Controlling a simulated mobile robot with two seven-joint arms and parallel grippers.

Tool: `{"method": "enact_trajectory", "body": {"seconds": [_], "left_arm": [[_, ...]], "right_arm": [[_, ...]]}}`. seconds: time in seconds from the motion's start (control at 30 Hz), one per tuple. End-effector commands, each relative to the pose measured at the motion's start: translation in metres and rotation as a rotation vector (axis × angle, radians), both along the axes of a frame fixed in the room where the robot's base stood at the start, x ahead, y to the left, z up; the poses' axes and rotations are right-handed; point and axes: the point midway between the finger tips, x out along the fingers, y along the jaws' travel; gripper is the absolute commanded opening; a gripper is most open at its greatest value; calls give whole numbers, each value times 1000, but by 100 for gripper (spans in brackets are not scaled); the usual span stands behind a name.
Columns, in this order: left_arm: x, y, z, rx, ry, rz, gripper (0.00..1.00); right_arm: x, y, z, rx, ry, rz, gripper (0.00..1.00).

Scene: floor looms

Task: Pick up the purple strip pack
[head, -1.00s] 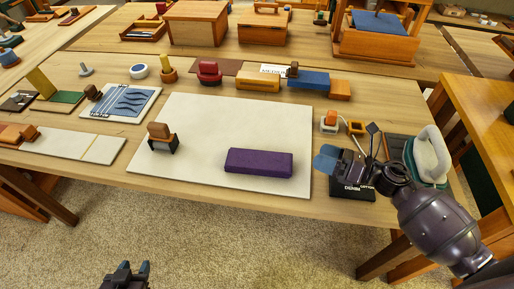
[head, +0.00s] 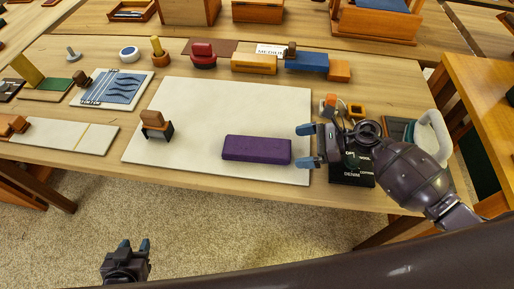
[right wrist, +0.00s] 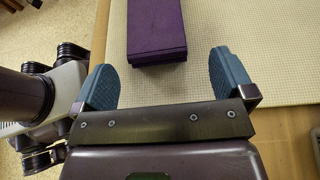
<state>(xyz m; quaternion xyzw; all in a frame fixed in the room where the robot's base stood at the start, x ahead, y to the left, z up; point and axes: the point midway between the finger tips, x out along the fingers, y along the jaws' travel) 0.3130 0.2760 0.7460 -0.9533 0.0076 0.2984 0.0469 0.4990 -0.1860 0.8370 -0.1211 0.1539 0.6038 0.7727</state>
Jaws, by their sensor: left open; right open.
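The purple strip pack (head: 256,149) lies flat on the right part of a white mat (head: 210,110) near the table's front edge. It also shows in the right wrist view (right wrist: 156,30), just beyond and between the two fingertips. My right gripper (head: 305,146) is open and empty, just right of the pack's right end, its fingers pointing left towards it. In the right wrist view the blue-grey fingers (right wrist: 174,80) stand wide apart, with the pack's near end not between them. My left gripper (head: 134,246) is open and empty, low in front of the table over the carpet.
A small brown and black stamp-like block (head: 156,125) stands on the mat's left part. A black box with labels (head: 352,177) sits under my right gripper's wrist. A white-handled iron-like object (head: 434,138) stands at right. Blue and orange blocks (head: 306,63) line the back.

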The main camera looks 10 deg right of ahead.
Motion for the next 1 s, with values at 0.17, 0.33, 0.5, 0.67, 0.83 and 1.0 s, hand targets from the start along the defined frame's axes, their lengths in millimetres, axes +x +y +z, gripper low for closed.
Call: {"method": "enact_trajectory", "body": {"seconds": [0.17, 0.33, 0.5, 0.67, 0.83, 1.0], "left_arm": [[2, 0, 6, 0, -8, 0, 43], [1, 0, 3, 0, -4, 0, 43], [0, 0, 2, 1, 0, 1, 43], [1, 0, 3, -1, -2, 0, 43], [2, 0, 5, -2, -5, 1, 43], [3, -1, 6, -2, -8, 0, 43]], "right_arm": [[2, 24, -5, 5, 0, 1, 100], [6, 40, -13, 3, 0, 0, 100], [7, 45, -16, 1, 1, 0, 100], [6, 45, -16, 1, 1, 1, 100], [6, 45, -16, 1, 1, 0, 74], [6, 45, -16, 1, 1, 0, 48]]}}
